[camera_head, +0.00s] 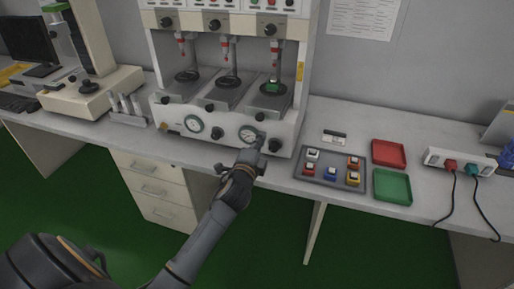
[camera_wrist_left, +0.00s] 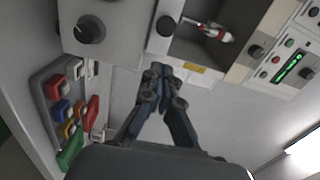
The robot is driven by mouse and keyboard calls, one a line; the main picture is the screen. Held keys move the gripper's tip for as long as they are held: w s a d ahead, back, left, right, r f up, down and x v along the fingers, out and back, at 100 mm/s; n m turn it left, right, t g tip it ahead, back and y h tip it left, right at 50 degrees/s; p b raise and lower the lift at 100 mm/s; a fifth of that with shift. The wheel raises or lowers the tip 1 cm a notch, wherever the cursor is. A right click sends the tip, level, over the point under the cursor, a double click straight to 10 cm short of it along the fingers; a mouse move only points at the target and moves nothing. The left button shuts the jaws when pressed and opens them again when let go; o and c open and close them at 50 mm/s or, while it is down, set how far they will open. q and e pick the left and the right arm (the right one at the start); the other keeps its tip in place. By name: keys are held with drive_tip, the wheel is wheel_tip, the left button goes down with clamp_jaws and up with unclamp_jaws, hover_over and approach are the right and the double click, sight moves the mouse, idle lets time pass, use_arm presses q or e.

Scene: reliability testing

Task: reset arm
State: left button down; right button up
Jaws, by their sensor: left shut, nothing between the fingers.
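My left arm reaches in from the lower left in the head view. My left gripper (camera_head: 256,146) is at the front panel of the white testing machine (camera_head: 170,115), close to the right gauge and a black knob (camera_head: 275,145). In the left wrist view the gripper's fingers (camera_wrist_left: 158,72) are together with nothing between them. Whether the fingertips touch the machine cannot be told. My right gripper is in neither view.
A grey tray (camera_head: 318,178) with several coloured switches lies right of the machine. A red tray (camera_head: 388,153) and a green tray (camera_head: 392,186) are beside it. A power strip (camera_head: 460,160) with cords stands farther right. A stand (camera_head: 92,90) and a monitor (camera_head: 28,42) are left.

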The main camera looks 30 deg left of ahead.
use_arm(q)
drive_tip(key=s+d+f+n+g+h, duration=0.1)
drive_tip(key=s+d+f+n+g, duration=0.15)
drive_tip(key=s+f, duration=0.7)
drive_tip(key=s+d+f+n+g+h, duration=0.1)
drive_tip(key=s+d+f+n+g, duration=0.15)
drive_tip(key=f, duration=1.45)
drive_tip(key=s+d+f+n+g+h, duration=0.1)
drive_tip(key=s+f+g, duration=0.45)
drive_tip(key=f, duration=0.85)
drive_tip(key=s+d+f+n+g, duration=0.1)
drive_tip(key=s+f, duration=0.4)
drive_tip(key=s, duration=0.7)
drive_tip(key=s+d+f+n+g, duration=0.1)
drive_tip(key=s+f+n+g, duration=0.2)
drive_tip(key=s, duration=0.9)
drive_tip(key=s+d+f+n+g+h, duration=0.1)
drive_tip(key=s+f+n+g, duration=0.1)
drive_tip(key=s+f, duration=0.7)
drive_tip(key=s+n, duration=0.1)
drive_tip(key=s, duration=0.2)
drive_tip(key=shift+s+d+f, duration=0.25)
drive_tip(key=shift+s+d, duration=0.05)
drive_tip(key=shift+d, duration=0.05)
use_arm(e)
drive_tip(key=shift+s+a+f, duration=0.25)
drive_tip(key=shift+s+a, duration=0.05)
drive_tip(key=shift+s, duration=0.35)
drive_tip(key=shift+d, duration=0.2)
